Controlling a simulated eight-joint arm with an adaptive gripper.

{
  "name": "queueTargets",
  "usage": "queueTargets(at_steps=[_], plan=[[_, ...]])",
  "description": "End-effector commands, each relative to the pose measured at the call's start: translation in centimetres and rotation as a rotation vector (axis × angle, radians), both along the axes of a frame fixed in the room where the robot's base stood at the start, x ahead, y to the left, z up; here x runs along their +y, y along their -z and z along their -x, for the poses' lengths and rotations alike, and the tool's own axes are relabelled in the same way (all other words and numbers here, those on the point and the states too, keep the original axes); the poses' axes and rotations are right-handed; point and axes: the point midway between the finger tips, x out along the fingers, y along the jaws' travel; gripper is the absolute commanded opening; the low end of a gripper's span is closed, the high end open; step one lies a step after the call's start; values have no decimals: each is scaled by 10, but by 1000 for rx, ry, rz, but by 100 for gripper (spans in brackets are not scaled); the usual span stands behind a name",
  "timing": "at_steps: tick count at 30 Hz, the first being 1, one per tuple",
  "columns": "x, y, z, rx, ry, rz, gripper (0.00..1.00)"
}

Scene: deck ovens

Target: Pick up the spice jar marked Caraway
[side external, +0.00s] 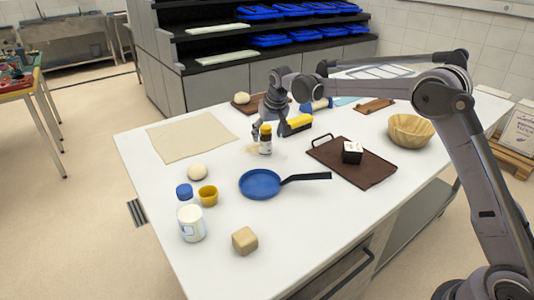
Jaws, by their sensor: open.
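A small dark jar with a yellow cap and a pale label (265,143) stands upright on the white worktop, left of the tray. The label is too small to read, so I cannot confirm that it says Caraway. My gripper (268,130) is open and points down at the jar, with fingers showing on either side of its cap. I cannot tell whether they touch it or are behind it.
A yellow and black object (298,125) lies close right of my gripper. A blue pan (260,184) is in front, with a brown tray (370,171) to the right. The worktop's front right is clear.

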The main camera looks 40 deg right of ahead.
Motion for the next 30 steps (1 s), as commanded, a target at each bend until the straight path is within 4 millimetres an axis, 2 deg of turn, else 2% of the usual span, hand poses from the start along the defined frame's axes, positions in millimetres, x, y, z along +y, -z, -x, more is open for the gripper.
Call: queueTargets(at_steps=[5, 15, 24, 30], plan=[[-1, 10, -4, 0, 0, 0, 66], [-4, 49, -19, 0, 0, 0, 66], [-5, 53, -20, 0, 0, 0, 66], [-4, 52, -20, 0, 0, 0, 9]])
